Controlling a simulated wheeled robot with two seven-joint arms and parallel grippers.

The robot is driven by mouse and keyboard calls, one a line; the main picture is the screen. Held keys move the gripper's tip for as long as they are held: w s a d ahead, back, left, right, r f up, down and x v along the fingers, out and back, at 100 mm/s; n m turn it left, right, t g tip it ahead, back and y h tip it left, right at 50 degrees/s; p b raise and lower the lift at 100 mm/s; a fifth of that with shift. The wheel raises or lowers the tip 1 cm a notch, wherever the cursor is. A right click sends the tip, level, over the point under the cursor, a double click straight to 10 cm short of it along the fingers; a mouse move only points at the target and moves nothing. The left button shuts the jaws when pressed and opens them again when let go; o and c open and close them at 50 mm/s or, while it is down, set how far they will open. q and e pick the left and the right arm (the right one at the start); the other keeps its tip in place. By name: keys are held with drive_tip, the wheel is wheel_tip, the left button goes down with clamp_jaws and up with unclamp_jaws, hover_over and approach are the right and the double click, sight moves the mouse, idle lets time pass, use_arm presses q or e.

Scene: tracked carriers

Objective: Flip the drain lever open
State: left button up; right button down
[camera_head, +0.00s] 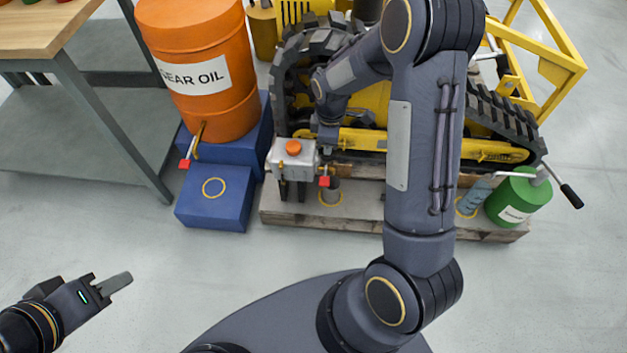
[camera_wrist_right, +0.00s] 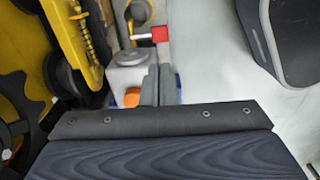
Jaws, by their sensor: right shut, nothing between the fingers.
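A small grey tank (camera_head: 292,160) with an orange cap (camera_head: 292,147) stands at the pallet's front left. In the right wrist view a red-tipped lever (camera_wrist_right: 159,34) sticks out sideways past the tank (camera_wrist_right: 127,76). My right gripper (camera_wrist_right: 160,84) is shut and empty, close beside the tank and orange cap, apart from that red tip. Its fingers are not clear in the head view. My left gripper (camera_head: 116,284) is over bare floor, its finger gap not visible.
An orange gear oil drum (camera_head: 203,85) with a red-handled tap stands on blue blocks (camera_head: 213,198) at the left. A yellow tracked machine (camera_head: 371,105) is behind the tank. A green can (camera_head: 517,200) is at the pallet's right. The front floor is clear.

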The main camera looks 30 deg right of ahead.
sight(325, 180)
drive_tip(key=shift+w+f, duration=0.1)
drive_tip(key=shift+f, duration=0.25)
wheel_tip(325, 180, down, 14)
drive_tip(key=b, duration=0.5)
idle(0.4)
